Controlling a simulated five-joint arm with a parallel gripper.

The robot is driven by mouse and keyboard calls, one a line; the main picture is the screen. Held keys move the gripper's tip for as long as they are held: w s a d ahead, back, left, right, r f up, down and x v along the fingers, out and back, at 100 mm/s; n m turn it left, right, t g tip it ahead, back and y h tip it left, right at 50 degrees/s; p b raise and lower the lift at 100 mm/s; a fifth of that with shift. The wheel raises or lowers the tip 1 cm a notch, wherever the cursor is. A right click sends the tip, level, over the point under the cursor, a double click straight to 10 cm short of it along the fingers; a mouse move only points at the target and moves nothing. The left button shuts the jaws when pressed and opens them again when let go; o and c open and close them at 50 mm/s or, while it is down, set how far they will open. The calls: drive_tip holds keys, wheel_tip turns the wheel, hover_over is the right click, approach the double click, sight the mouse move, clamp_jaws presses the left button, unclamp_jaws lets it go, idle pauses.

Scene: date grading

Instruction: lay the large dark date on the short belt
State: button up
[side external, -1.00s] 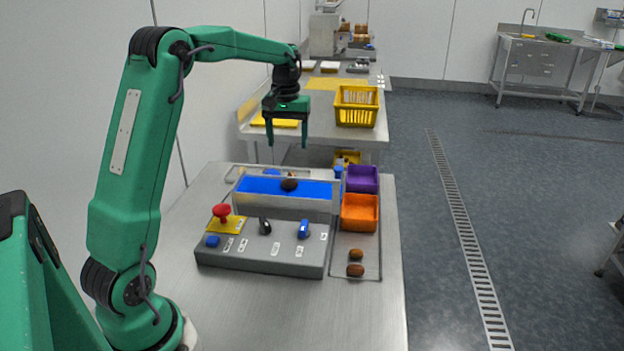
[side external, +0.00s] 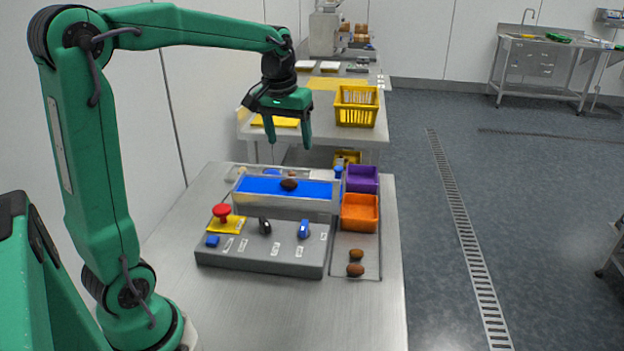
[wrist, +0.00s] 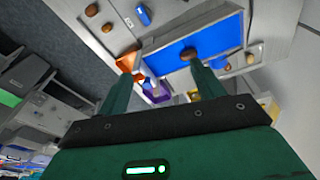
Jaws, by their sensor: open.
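The large dark date (side external: 289,184) lies on the blue surface of the short belt (side external: 318,190), near its middle. In the wrist view the date (wrist: 189,53) also shows on the blue belt (wrist: 217,36), close to one fingertip in the picture. My gripper (side external: 289,143) is open and empty, above the belt and date in the side view, with a clear gap below its fingers. In the wrist view my gripper's two fingers (wrist: 160,66) are spread apart with nothing between them.
Two brown dates (side external: 356,262) lie on a tray right of the control box (side external: 262,262), which carries a red button (side external: 222,211). An orange bin (side external: 360,226) and a purple bin (side external: 363,187) stand right of the belt. The front of the table is clear.

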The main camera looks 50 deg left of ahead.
drive_tip(key=s+d+f+m+t, duration=0.1)
drive_tip(key=s+d+m, duration=0.2)
drive_tip(key=s+d, duration=0.3)
drive_tip(key=s+d+f+m+t, duration=0.1)
drive_tip(key=s+d+m+t, duration=0.1)
drive_tip(key=s+d, duration=0.4)
drive_tip(key=s+m, duration=0.1)
drive_tip(key=s, duration=0.4)
drive_tip(key=shift+d+f+t+h, duration=0.2)
drive_tip(key=shift+f+t+h, duration=0.05)
drive_tip(key=shift+t+h, duration=0.05)
